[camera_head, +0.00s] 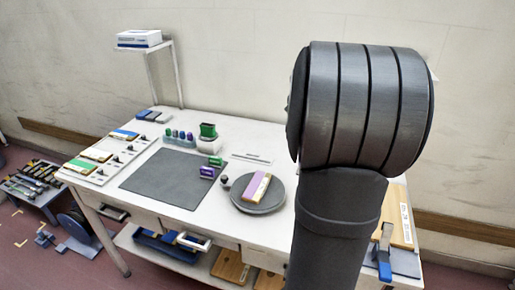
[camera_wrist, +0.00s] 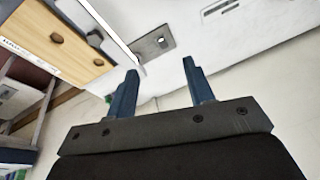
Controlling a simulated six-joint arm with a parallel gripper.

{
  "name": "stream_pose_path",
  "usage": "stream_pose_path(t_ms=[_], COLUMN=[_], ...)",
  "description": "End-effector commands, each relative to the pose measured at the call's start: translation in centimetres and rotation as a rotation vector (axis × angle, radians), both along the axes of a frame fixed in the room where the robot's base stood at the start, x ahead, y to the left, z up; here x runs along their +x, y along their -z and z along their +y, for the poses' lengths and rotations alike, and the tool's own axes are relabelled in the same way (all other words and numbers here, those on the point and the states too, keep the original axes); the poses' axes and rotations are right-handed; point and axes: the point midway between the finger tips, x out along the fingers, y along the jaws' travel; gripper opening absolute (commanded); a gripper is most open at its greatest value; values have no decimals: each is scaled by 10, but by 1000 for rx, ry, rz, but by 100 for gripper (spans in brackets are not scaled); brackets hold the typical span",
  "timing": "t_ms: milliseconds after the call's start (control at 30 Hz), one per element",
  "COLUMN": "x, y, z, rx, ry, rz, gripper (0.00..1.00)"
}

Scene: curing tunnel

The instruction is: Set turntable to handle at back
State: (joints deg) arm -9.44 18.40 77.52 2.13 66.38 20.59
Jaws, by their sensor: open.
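The turntable (camera_head: 275,199) is a round dark grey disc on the white workbench, near the middle of the head view. A flat block (camera_head: 256,186), part purple and part cream, lies on it. A small dark knob (camera_head: 225,180), seemingly the handle, sits at the disc's left edge. My gripper (camera_wrist: 160,68) shows in the wrist view with two blue fingers wide apart and nothing between them. The turntable cannot be made out in the wrist view. My arm stands to the right of the turntable in the head view and hides the bench behind it.
A grey mat (camera_head: 173,178) lies left of the turntable, with a purple-and-green block (camera_head: 211,168) at its right edge. Small coloured pieces (camera_head: 180,137) stand behind it. A wooden board (camera_wrist: 55,35) with holes is at the wrist view's upper left. A shelf post (camera_head: 178,75) rises at the back.

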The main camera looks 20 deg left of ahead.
Motion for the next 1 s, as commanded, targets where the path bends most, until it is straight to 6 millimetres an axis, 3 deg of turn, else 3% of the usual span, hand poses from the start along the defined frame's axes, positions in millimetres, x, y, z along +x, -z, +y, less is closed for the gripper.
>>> stream_pose_path(t_ms=[33, 200, 300, 400, 500, 600, 767, 1000], x=[5, 4, -6, -18, -27, -32, -33, -33], y=[8, 32, 46, 57, 64, 67, 81, 128], z=[36, 141, 195, 235, 259, 271, 272, 271], rx=[-13, -66, -100, -130, -150, -160, -163, -163], ry=[-69, -268, -369, -445, -492, -513, -517, -515], rz=[36, 143, 195, 234, 259, 270, 274, 276], gripper=[48, 48, 48, 48, 48, 48, 48, 48])
